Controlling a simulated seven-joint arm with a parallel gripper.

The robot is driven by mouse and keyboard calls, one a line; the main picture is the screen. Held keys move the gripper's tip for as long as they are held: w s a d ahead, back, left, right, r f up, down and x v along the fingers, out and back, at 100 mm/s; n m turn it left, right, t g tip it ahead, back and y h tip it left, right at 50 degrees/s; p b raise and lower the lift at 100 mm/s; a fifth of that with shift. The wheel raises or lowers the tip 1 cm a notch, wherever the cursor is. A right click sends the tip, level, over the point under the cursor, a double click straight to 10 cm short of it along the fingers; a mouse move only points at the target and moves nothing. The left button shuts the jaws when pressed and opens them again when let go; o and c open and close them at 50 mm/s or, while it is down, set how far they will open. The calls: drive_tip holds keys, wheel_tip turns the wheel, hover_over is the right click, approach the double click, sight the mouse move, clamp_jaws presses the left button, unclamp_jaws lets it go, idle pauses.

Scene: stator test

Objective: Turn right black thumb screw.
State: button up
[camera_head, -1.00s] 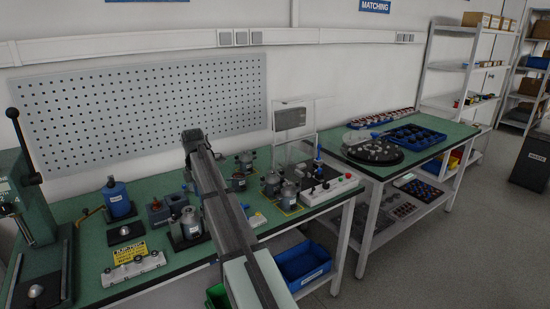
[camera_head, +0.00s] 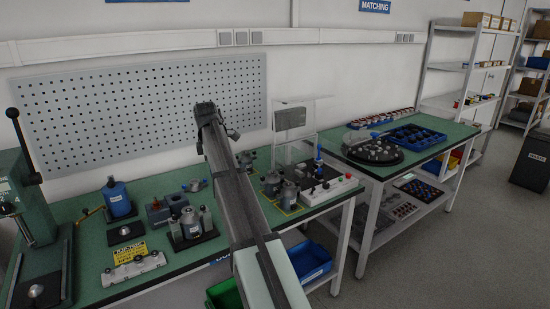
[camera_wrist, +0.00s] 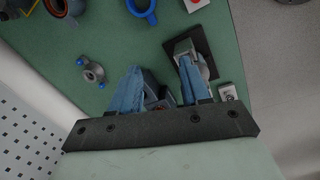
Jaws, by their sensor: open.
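I cannot make out a black thumb screw for certain in either view. A grey cylinder fixture (camera_head: 190,224) with upright posts stands on a black base at the middle of the near bench. In front of it to the left lies a pale bar (camera_head: 133,268) with small dark knobs. My gripper (camera_head: 207,112) is raised above the bench, in front of the pegboard in the head view. In the wrist view my gripper (camera_wrist: 158,84) has its two bluish fingers apart with nothing held. A black plate (camera_wrist: 208,32) with a grey part lies beyond the right finger, which partly hides it.
A blue cylinder (camera_head: 117,199) and a green press (camera_head: 32,200) stand to the left. A small grey part with blue ends (camera_wrist: 92,70) lies on the green bench. Grey cylinders and a control box (camera_head: 318,190) stand to the right of my arm.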

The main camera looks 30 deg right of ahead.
drive_tip(key=d+f+m+t+h, duration=0.1)
drive_tip(key=d+m, duration=0.5)
drive_tip(key=d, duration=0.6)
drive_tip(key=s+d+f+m+t+h, duration=0.1)
drive_tip(key=d+m+t+h, duration=0.1)
drive_tip(key=d+m, duration=0.5)
drive_tip(key=d+h, duration=0.1)
drive_tip(key=d, duration=0.4)
drive_tip(key=shift+s+d+h, duration=0.25)
drive_tip(key=shift+h, duration=0.15)
drive_tip(key=shift+f, duration=0.1)
drive_tip(key=w+a+r+n+t+y, duration=0.1)
drive_tip(key=w+a+r, duration=0.15)
drive_tip(key=a, duration=0.55)
drive_tip(key=w+a+r+n, duration=0.1)
drive_tip(key=w+a, duration=0.3)
drive_tip(key=a, duration=0.4)
drive_tip(key=n+g+y, duration=0.5)
drive_tip(key=n, duration=0.5)
hover_over(202, 206)
wheel_tip(202, 206, down, 14)
drive_tip(key=shift+s+r, duration=0.1)
drive_tip(key=shift+s, duration=0.05)
